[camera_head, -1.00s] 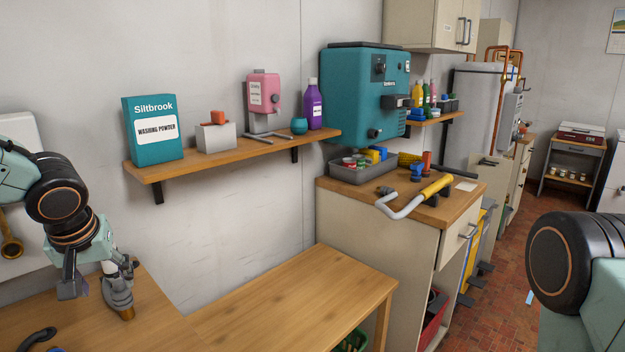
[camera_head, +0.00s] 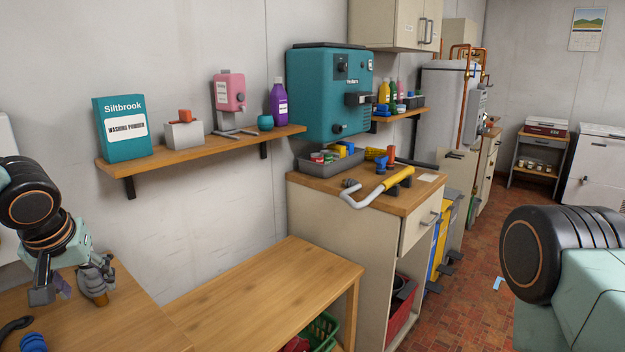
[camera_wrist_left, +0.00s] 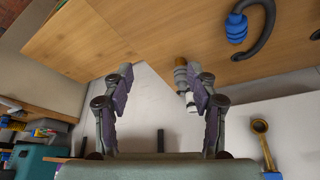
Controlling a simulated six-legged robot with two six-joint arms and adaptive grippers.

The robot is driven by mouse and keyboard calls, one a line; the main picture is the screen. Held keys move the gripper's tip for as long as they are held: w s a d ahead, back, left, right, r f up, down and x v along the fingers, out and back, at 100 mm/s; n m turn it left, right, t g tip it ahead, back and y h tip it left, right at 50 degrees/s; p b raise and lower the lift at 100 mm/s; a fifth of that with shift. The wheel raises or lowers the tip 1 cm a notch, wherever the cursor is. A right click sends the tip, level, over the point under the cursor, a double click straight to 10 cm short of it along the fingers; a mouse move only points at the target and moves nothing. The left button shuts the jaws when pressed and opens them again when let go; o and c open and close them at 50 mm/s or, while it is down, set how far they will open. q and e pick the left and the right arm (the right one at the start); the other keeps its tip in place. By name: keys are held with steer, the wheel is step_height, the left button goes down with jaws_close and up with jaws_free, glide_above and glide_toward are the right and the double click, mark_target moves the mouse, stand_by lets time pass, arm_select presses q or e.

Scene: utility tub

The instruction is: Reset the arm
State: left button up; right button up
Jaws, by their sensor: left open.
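My left gripper (camera_head: 68,285) is at the lower left of the head view, low over the wooden bench. In the left wrist view (camera_wrist_left: 160,85) its two fingers stand wide apart with nothing between their pads. In the left wrist view the item (camera_wrist_left: 181,78) shows beyond the fingers, partly hidden by the right-hand one. My right arm shows only as a black joint and green link at the lower right; its gripper is out of frame.
A black curved hose piece with a blue ridged part (camera_head: 33,342) lies on the near bench. A wall shelf (camera_head: 210,148) holds washing powder (camera_head: 125,128) and bottles. A lower wooden table (camera_head: 265,290) is bare on top. Red tiled floor (camera_head: 455,315) is open at right.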

arm_select(q)
steer(key=w+d+f+m+t+h, duration=0.1)
steer(key=w+d+m+t+h, duration=0.2)
steer(key=d, duration=0.5)
steer(key=s+d+f+h+b, duration=0.15)
steer(key=s+d+f, duration=0.25)
steer(key=d+f, duration=0.4)
steer(key=s+f+g+y+b, duration=0.1)
steer(key=s+f+g, duration=0.1)
steer(key=s+f, duration=0.55)
steer(key=s+f+g+b, duration=0.1)
steer(key=s+f, duration=0.4)
steer(key=f, duration=0.5)
steer(key=s+f+g, duration=0.2)
steer(key=s+f, duration=0.3)
steer(key=s, duration=0.4)
steer(key=s+f+m+g+y+b, duration=0.1)
steer(key=s+f, duration=0.3)
steer(key=s, duration=0.4)
steer(key=shift+s+d+f+g, duration=0.25)
steer(key=shift+s+f+g, duration=0.1)
steer(key=shift+g, duration=0.35)
steer(key=shift+s+y, duration=0.1)
steer(key=shift+y, duration=0.15)
